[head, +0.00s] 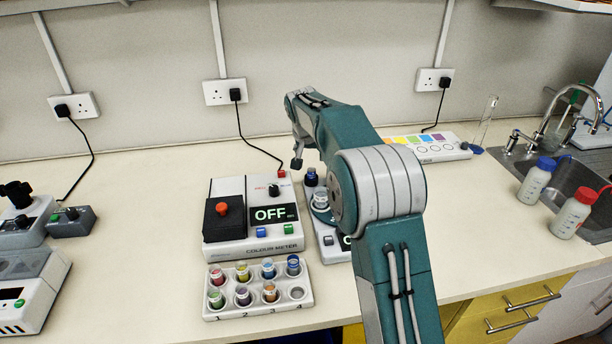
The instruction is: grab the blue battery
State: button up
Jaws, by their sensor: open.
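I see nothing that I can clearly identify as a blue battery. A small dark blue cylinder (311,177) stands at the back of a device partly hidden behind my arm; I cannot tell what it is. A vial with a blue top (293,266) stands in the back right hole of the white numbered rack (240,311). My gripper (297,162) is a small dark shape below the end of my arm, over the bench behind the colour meter. It is open, apart from the rack, and no object shows in it.
The colour meter (232,247), reading OFF, sits behind the rack, with a second device (336,251) to its right. A colour-strip panel (440,150) lies at the back. Two bottles (536,181) stand by the sink (574,181).

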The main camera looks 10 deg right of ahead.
aim_at(311, 170)
jog(key=x, duration=0.9)
jog(key=shift+w+a, duration=0.15)
grip_shut()
